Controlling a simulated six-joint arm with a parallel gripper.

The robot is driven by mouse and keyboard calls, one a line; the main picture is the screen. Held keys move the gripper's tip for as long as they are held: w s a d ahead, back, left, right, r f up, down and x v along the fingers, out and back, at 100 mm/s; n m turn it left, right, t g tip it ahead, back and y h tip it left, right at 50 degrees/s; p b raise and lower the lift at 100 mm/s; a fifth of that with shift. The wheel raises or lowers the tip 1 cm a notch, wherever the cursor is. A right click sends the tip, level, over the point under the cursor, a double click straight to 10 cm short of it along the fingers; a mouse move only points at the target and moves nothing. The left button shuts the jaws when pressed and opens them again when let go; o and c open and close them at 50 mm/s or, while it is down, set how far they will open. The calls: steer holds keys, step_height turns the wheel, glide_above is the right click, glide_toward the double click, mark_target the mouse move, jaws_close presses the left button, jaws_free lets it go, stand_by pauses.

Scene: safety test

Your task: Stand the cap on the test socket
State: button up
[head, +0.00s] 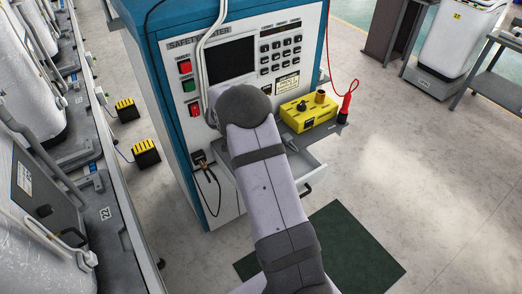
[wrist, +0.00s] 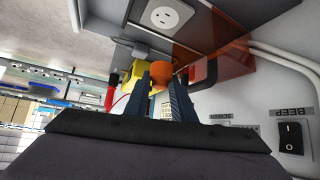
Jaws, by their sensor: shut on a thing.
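In the wrist view, my gripper (wrist: 163,82) has its two dark fingers on either side of an orange cap (wrist: 160,78), and it is shut on this cap. Only part of the cap shows between the fingers. A white socket (wrist: 167,14) sits in a grey surface beyond the fingertips, at the top of the wrist view. The cap is apart from it in the picture. In the head view, my own arm hides my gripper, the cap and the white socket.
A yellow box (head: 307,112) with a black knob and a brownish cylinder stands beside a red probe (head: 346,102). The tester cabinet (head: 190,130) stands close behind my arm. In the wrist view, a see-through orange panel (wrist: 228,65) and a dark bent bar (wrist: 208,74) lie right of the fingers.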

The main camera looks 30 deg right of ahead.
steer(key=shift+w+d+r, duration=0.1)
steer(key=shift+d+r, duration=0.15)
steer(key=shift+r, duration=0.3)
steer(key=shift+s+f, duration=0.1)
steer(key=shift+s, duration=0.15)
steer(key=shift+f+b, duration=0.3)
steer(key=shift+f, duration=4.75)
steer(key=shift+f, duration=0.2)
steer(key=o, duration=1)
steer(key=shift+r, duration=0.1)
